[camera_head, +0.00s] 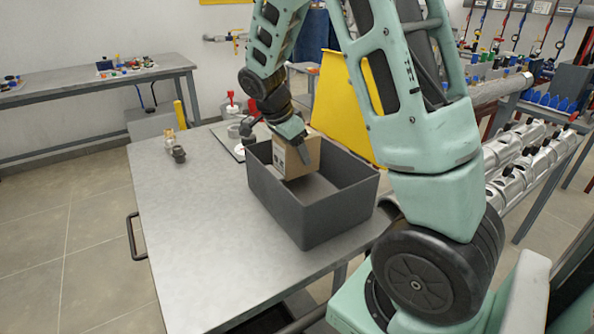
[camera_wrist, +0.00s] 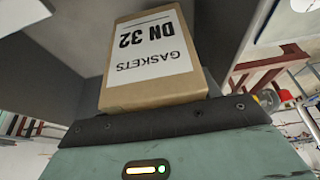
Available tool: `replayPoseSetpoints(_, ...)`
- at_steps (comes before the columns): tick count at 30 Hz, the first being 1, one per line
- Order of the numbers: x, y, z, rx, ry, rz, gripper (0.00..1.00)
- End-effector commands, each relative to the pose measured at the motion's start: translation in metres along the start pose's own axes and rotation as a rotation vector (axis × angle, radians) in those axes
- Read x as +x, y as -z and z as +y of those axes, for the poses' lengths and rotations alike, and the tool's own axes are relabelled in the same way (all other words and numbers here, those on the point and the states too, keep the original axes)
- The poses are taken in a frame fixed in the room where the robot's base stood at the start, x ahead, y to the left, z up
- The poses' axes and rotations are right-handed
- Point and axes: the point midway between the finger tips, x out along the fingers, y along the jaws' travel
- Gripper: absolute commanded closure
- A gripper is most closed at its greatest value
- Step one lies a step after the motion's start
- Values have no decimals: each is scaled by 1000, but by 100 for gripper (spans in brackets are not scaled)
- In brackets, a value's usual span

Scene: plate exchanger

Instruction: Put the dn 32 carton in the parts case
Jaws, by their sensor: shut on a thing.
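The DN 32 carton (camera_head: 300,155) is a brown cardboard box. In the wrist view the carton (camera_wrist: 152,58) shows a white label reading "GASKETS DN 32", upside down. My gripper (camera_head: 297,145) is shut on the carton and comes down from the upper left. The parts case (camera_head: 322,218) is a dark grey open-topped box on the metal table. The carton is within the case's opening, its lower part below the rim level and its top above the rim. Whether its underside touches the case floor is hard to tell. Grey case walls (camera_wrist: 50,68) show around the carton in the wrist view.
The metal table (camera_head: 190,230) is clear at its front left. Small fittings (camera_head: 176,150) and a valve with a red handle (camera_head: 232,105) stand towards the back. A yellow panel (camera_head: 345,105) rises behind the case. A second bench (camera_head: 90,75) stands at the back left.

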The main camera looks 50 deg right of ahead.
Motion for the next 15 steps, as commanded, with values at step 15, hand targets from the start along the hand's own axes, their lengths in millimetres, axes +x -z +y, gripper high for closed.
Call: replayPoseSetpoints(15,45,-18,0,0,0,0,63)
